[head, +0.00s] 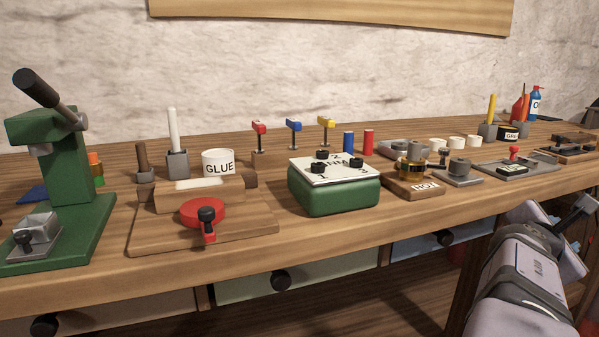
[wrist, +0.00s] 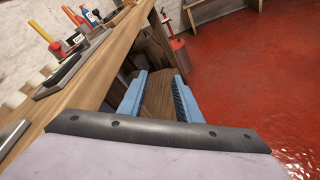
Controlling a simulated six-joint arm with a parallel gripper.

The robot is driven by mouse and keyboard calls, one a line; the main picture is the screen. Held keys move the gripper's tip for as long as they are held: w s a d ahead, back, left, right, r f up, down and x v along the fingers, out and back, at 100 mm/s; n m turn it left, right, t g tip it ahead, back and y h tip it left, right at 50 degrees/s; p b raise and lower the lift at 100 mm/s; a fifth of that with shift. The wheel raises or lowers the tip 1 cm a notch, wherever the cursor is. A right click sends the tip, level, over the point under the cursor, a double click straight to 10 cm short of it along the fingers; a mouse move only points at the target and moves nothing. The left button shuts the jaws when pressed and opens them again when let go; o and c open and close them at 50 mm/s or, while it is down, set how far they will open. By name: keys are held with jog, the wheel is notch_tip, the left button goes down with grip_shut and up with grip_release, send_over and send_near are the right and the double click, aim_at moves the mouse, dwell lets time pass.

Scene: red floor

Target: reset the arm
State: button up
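My gripper shows in the wrist view (wrist: 158,92) with its two blue fingers apart and nothing between them. It is in free space beside the wooden workbench (wrist: 100,72), at the bench's end, with the red floor to the right. In the head view my arm (head: 525,280) is at the lower right, in front of the bench edge. The gripper end there points away to the upper right, and its fingertips are partly hidden by the arm.
The workbench (head: 420,225) holds a green press (head: 65,165), a glue pot (head: 218,162), a green box (head: 333,195) and several small tools. Drawers with black knobs run below the top. A red bin (wrist: 181,55) stands beyond the bench end. The red floor (wrist: 245,90) is clear.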

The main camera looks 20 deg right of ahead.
jog(key=s+f+m+g+y, duration=0.2)
jog(key=s+f+m, duration=0.3)
jog(key=f, duration=0.6)
jog(key=w+a+f+m+y+p, duration=0.1)
jog(key=w+a+f+y+p, duration=0.1)
jog(key=w+a+f, duration=0.3)
jog(key=w+a+f+m+t+y+p, duration=0.1)
jog(key=w+a+y, duration=0.1)
jog(key=a, duration=0.4)
jog(key=w+a+f+m+y+p, duration=0.1)
jog(key=w+a+f+p, duration=0.1)
jog(key=w+a+f, duration=0.3)
jog(key=s+a+f+m+g+y+p, duration=0.1)
jog(key=s+a+m+y+p, duration=0.1)
jog(key=a, duration=0.8)
jog(key=s+a+f+m+g+y+p, duration=0.1)
jog(key=s+a+m+y+p, duration=0.15)
jog(key=a, duration=0.75)
jog(key=s+a+f+m+y+p, duration=0.1)
jog(key=a+f+y+p, duration=0.15)
jog(key=a, duration=0.75)
notch_tip(320, 180, up, 38)
jog(key=a+p, duration=0.1)
jog(key=p, duration=3.6)
jog(key=shift+s+a+r+g+y, duration=0.2)
jog(key=shift+r+g+y, duration=0.05)
jog(key=shift+g+y, duration=0.05)
